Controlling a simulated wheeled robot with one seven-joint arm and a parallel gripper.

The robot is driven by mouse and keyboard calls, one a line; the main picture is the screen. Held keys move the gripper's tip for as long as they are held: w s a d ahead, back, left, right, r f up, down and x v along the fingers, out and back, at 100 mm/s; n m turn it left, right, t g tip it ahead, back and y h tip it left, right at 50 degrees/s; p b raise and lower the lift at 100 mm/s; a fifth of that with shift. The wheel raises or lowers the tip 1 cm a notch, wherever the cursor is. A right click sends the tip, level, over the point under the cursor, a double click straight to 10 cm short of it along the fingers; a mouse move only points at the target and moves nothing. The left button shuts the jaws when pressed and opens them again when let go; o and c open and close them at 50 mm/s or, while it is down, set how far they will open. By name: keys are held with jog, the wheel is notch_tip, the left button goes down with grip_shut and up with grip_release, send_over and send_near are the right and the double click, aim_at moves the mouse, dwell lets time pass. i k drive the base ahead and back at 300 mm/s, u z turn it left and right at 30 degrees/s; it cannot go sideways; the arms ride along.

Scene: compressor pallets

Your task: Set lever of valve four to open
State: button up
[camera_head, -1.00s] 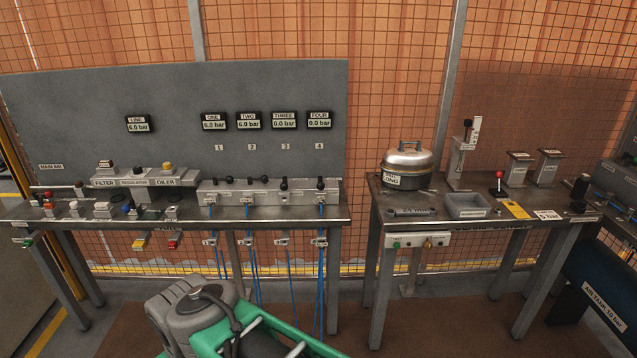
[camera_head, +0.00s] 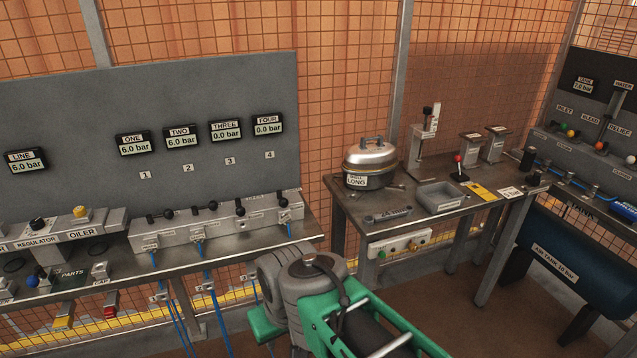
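The valve block (camera_head: 222,226) sits on the left bench, with several small black levers along its top. The lever of valve four (camera_head: 283,203) is at the block's right end, below the number 4 plate (camera_head: 269,155). It looks short and dark, standing roughly upright, much like the lever of valve three (camera_head: 240,208). The levers of valves one and two appear to lie sideways. The gauge FOUR (camera_head: 267,125) reads 0.0 bar. My grey and green arm fills the lower middle, in front of the benches. My gripper is not visible.
Gauges ONE (camera_head: 133,142) and TWO (camera_head: 183,137) read 6.0 bar; THREE (camera_head: 225,131) reads 0.0. Blue hoses hang below the left bench. A gap separates it from the right bench (camera_head: 390,222), which holds a metal pot (camera_head: 369,164) and a grey tray (camera_head: 440,197). A blue tank (camera_head: 560,255) stands at right.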

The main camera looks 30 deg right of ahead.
aim_at(284, 202)
jog(key=z, duration=0.1)
jog(key=i, duration=0.8)
jog(key=u, duration=0.75)
jog(key=i, duration=0.5)
jog(key=u, duration=0.5)
